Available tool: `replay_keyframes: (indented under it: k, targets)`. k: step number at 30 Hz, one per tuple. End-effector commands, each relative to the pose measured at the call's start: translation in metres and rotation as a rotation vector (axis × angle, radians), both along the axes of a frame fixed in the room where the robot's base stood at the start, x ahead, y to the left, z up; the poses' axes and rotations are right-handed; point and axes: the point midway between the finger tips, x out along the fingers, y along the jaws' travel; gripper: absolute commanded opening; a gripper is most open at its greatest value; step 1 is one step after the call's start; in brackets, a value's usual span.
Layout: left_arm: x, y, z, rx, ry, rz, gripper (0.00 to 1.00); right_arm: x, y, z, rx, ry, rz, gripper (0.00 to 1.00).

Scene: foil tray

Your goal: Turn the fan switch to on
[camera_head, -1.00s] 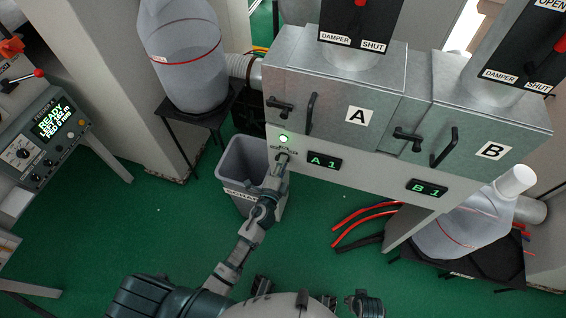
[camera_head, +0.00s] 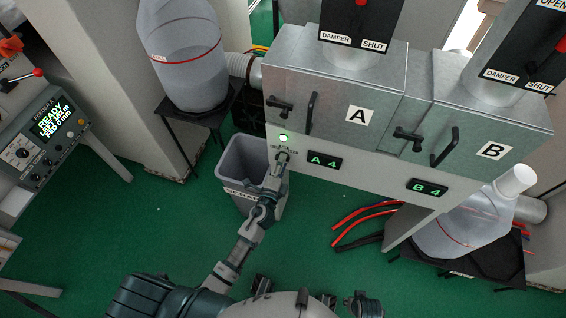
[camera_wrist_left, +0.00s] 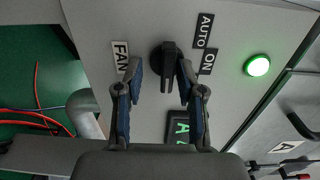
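The fan switch (camera_wrist_left: 168,58) is a black rotary knob on the grey panel. Its handle runs up and down in the left wrist view, between a FAN label on the left and AUTO and ON labels on the right. My left gripper (camera_wrist_left: 160,72) has its two fingers on either side of the handle. A gap shows at the left finger; the right finger is close to the handle, and contact is unclear. In the head view, my left gripper (camera_head: 282,156) is at the panel below the lit green lamp (camera_head: 283,138) and mostly hides the switch.
The lamp also glows in the left wrist view (camera_wrist_left: 257,65). Display A (camera_head: 324,162) reads A 4 and display B (camera_head: 427,188) reads B 4. Door handles (camera_head: 310,113) jut out above. A grey bin (camera_head: 245,165) stands below the panel, behind my left arm.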

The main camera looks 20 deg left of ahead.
Motion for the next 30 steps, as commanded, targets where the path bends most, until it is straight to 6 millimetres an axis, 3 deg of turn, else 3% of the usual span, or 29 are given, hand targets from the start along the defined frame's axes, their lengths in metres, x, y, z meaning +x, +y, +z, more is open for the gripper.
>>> replay_keyframes:
  k: [10,21,25,30]
  targets:
    - [-0.010,-0.001,0.003,-0.002,-0.006,-0.004,0.39,0.007,-0.001,0.004,-0.002,-0.014,0.000,0.43]
    - [-0.088,0.002,0.001,-0.003,-0.001,-0.001,0.39,0.006,0.000,0.003,0.000,-0.010,0.001,0.43]
    - [-0.107,0.002,0.001,-0.006,-0.001,0.000,0.39,0.006,0.000,0.003,0.000,-0.010,0.001,0.43]
    - [-0.118,0.003,0.001,-0.002,-0.002,-0.001,0.39,0.006,0.000,0.003,-0.001,-0.009,0.001,0.43]
